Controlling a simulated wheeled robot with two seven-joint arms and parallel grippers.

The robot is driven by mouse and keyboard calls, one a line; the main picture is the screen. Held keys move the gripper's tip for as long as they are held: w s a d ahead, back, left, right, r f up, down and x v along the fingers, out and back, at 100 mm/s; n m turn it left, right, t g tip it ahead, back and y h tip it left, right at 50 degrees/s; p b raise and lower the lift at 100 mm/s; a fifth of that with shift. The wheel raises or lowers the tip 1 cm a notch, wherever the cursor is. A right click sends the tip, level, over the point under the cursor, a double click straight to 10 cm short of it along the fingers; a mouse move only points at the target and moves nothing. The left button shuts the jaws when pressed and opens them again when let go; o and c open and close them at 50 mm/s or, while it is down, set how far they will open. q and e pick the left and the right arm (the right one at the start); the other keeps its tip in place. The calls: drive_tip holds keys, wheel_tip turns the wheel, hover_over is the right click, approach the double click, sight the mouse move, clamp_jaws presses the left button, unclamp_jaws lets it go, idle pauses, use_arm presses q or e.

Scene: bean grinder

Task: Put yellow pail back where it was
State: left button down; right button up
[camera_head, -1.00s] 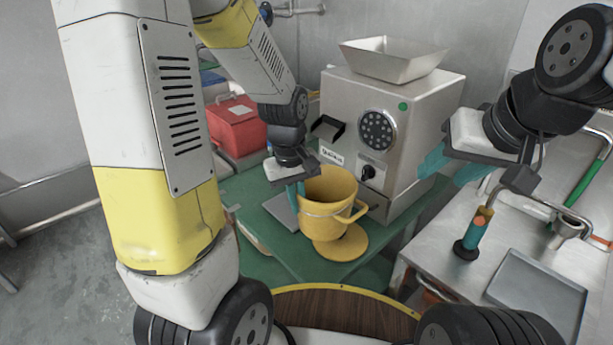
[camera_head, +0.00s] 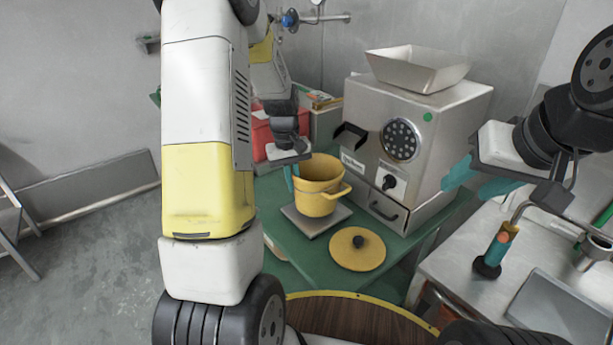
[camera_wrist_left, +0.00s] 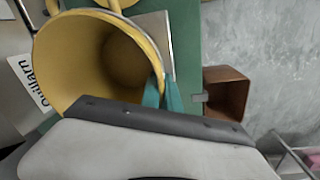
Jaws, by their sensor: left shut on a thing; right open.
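The yellow pail (camera_head: 318,186) is upright at or just above a grey square plate (camera_head: 304,228) on the green table, left of the grinder. I cannot tell whether its base touches the plate. My left gripper (camera_head: 290,178) is shut on the pail's left rim. In the left wrist view the pail (camera_wrist_left: 88,62) looks empty, with teal fingertips (camera_wrist_left: 162,92) at its rim. The pail's yellow lid (camera_head: 357,249) with a dark knob lies apart on the table, in front. My right gripper (camera_head: 466,178) is open and empty, right of the grinder.
The grinder (camera_head: 412,150) with a metal hopper stands just behind and right of the pail. A red box (camera_head: 264,135) is behind my left gripper. A steel counter (camera_head: 455,260) at right holds a teal-handled tool (camera_head: 494,248) and a tray (camera_head: 562,308).

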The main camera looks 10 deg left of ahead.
use_arm(q)
drive_tip(key=shift+f, duration=0.95)
drive_tip(key=c, duration=1.6)
unclamp_jaws()
drive_tip(key=shift+f, duration=0.15)
wheel_tip(320, 180, up, 12)
drive_tip(key=s+d+r+m+t, duration=0.2)
drive_tip(key=s+r, duration=0.2)
drive_tip(key=s, duration=0.3)
drive_tip(key=s+d+r+m+t+h, duration=0.1)
drive_tip(key=s+d+r+m, duration=0.1)
drive_tip(key=s, duration=0.6)
drive_tip(key=s+d+r+m+t, duration=0.2)
drive_tip(key=s+d+r, duration=0.1)
drive_tip(key=s+r, duration=0.3)
drive_tip(key=shift+s+d+r+m+t, duration=0.2)
drive_tip(key=shift+s+m+t, duration=0.1)
drive_tip(key=shift+s, duration=0.5)
